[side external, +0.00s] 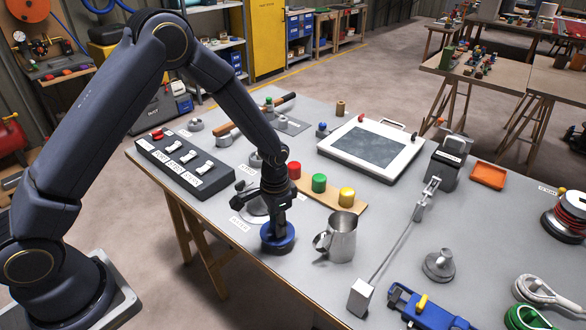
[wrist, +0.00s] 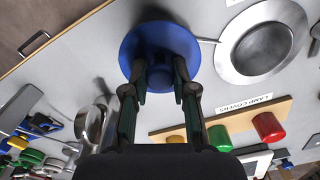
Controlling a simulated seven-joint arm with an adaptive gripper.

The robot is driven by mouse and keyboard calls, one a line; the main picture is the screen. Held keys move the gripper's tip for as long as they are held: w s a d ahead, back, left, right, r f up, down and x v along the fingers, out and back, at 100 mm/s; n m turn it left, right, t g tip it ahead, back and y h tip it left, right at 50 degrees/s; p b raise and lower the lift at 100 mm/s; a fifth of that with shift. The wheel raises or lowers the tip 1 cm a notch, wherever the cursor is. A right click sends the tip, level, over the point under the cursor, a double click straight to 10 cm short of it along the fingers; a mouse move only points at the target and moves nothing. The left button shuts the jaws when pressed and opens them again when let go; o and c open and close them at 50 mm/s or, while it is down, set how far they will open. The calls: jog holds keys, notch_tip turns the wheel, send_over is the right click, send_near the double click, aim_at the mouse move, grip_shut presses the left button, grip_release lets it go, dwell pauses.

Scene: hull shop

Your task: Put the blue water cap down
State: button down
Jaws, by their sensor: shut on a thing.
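The blue water cap (side external: 278,245) is a wide round disc with a central knob. My gripper (side external: 276,222) points down and is shut on the knob. In the wrist view the cap (wrist: 138,48) lies beyond my gripper (wrist: 168,80), with a finger on either side of the knob. The cap is low over the front part of the grey table (side external: 225,262); I cannot tell whether its underside touches the tabletop. A round metal fitting with a wide flange (wrist: 228,50) is beside the cap, largely hidden behind my gripper in the side view.
A metal jug (side external: 342,240) stands close to the right of the cap. Behind is a wooden strip with red (side external: 294,170), green (side external: 319,183) and yellow (side external: 347,197) lamp covers. A black switch panel (side external: 185,168) lies to the left. The table's front edge is near.

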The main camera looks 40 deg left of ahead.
jog(key=shift+w+f, duration=0.15)
jog(key=shift+f, duration=0.8)
jog(key=shift+w+f, duration=0.1)
jog(key=shift+f, duration=0.8)
jog(key=shift+f, duration=0.15)
jog(key=c, duration=0.9)
grip_release()
